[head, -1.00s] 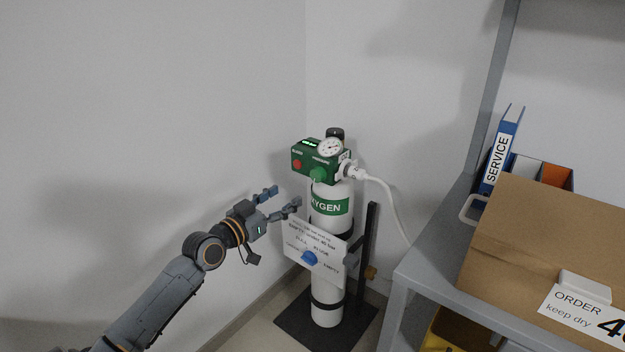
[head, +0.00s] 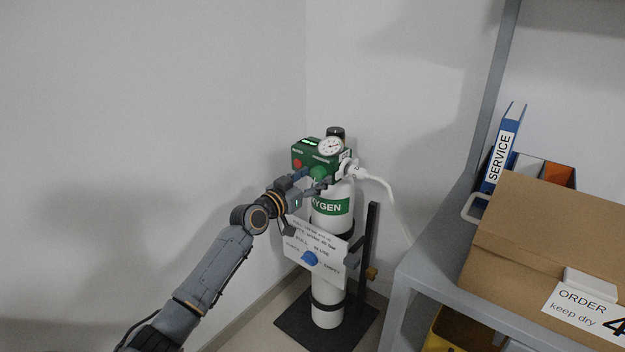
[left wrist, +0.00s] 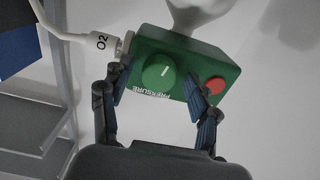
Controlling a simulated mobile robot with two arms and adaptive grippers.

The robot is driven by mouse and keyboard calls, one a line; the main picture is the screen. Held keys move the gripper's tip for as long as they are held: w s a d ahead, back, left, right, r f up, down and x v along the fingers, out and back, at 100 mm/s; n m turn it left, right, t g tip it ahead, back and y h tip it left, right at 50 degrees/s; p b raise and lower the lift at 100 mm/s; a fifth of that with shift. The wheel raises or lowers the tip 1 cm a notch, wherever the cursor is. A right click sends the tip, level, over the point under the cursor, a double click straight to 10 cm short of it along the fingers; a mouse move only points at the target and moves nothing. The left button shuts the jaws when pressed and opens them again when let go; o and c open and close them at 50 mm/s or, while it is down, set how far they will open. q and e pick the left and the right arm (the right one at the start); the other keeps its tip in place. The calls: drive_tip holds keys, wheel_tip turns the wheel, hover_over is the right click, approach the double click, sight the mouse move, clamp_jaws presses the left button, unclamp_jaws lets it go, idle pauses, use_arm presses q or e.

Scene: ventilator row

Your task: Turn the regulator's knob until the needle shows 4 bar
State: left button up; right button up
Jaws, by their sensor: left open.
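The green regulator (head: 300,157) sits on top of the white oxygen cylinder (head: 326,222). Its round white gauge (head: 331,147) faces up; the needle is too small to read. The green pressure knob (head: 318,173) is on the regulator's front; in the left wrist view the knob (left wrist: 159,76) shows a pale mark, with a red button (left wrist: 216,85) beside it. My left gripper (head: 313,179) is open at the regulator's front. In the left wrist view its fingers (left wrist: 160,93) stand apart on either side of the knob, with gaps to it. My right gripper is not in view.
A white hose (head: 383,183) runs from the regulator's right side. A sign with a blue dial (head: 309,258) hangs on the cylinder. A grey shelf (head: 425,255) with a cardboard box (head: 545,245) and a blue service binder (head: 503,150) stands at right. The left side is clear.

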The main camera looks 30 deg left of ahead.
use_arm(q)
drive_tip(key=shift+c, duration=0.5)
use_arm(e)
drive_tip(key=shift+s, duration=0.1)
use_arm(q)
drive_tip(key=c, duration=1.1)
drive_tip(key=shift+n, duration=0.6)
drive_tip(key=shift+n+p, duration=0.3)
drive_tip(key=shift+n, duration=0.9)
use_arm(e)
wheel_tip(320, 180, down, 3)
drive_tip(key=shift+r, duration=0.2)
use_arm(q)
drive_tip(key=o, duration=1.2)
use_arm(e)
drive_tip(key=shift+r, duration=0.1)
